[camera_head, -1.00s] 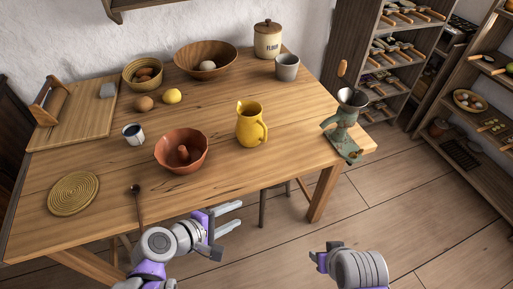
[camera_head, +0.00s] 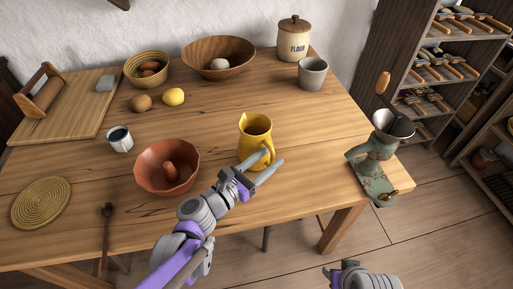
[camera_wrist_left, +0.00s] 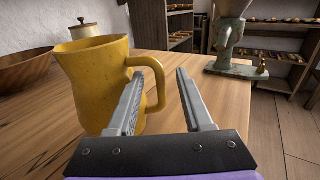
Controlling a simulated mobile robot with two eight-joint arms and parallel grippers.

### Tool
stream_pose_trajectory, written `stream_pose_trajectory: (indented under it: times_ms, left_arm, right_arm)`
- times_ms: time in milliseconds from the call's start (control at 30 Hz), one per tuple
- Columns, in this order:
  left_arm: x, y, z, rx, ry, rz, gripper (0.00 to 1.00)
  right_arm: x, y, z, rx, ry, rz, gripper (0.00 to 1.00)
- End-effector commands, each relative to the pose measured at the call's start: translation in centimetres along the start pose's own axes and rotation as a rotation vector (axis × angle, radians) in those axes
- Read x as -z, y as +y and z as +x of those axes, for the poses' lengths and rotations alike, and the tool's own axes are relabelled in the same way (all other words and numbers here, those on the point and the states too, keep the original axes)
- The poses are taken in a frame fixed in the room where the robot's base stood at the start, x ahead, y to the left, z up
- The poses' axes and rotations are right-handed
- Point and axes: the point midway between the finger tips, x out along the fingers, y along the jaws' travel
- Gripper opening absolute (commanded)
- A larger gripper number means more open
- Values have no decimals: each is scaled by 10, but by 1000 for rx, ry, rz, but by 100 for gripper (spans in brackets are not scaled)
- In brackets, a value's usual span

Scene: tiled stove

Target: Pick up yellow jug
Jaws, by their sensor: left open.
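The yellow jug (camera_head: 255,137) stands upright on the wooden table, its handle facing right and toward me. My left gripper (camera_head: 272,166) is open at the jug's near right side, by the handle. In the left wrist view the jug (camera_wrist_left: 93,80) is at the left, and its handle reaches toward the space between the open fingers (camera_wrist_left: 158,95). The left finger overlaps the jug's handle side in that view; I cannot tell whether it touches. My right gripper (camera_head: 343,268) shows partly at the bottom, past the table's front edge; its fingers are not clear.
A terracotta ring mould (camera_head: 152,183) sits left of the jug. A green metal grinder (camera_head: 372,170) is clamped at the table's right end. A grey cup (camera_head: 312,76) and flour jar (camera_head: 293,42) stand behind.

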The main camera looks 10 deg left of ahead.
Motion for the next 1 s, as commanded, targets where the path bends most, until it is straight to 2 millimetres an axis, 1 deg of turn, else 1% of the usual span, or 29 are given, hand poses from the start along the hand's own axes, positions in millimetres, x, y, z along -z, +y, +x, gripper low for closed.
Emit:
stream_pose_trajectory:
  times_ms: [167,333,433,600,867,900,1000]
  left_arm:
    - [1,-1,21,3,0,0,51]
    - [1,-1,47,3,0,1,51]
    - [0,-1,52,1,0,2,51]
    - [0,0,51,1,0,2,51]
    - [0,0,51,1,0,2,4]
    - [0,0,51,1,0,2,0]
    - [0,0,51,1,0,2,0]
  right_arm:
    - [-1,0,4,0,-1,0,50]
    - [-2,0,7,0,-3,0,50]
    - [-2,0,8,0,-3,0,50]
    - [-2,0,7,0,-3,0,50]
    - [-2,0,7,0,-3,0,50]
    - [-2,0,7,0,-3,0,50]
    - [-2,0,7,0,-3,0,50]
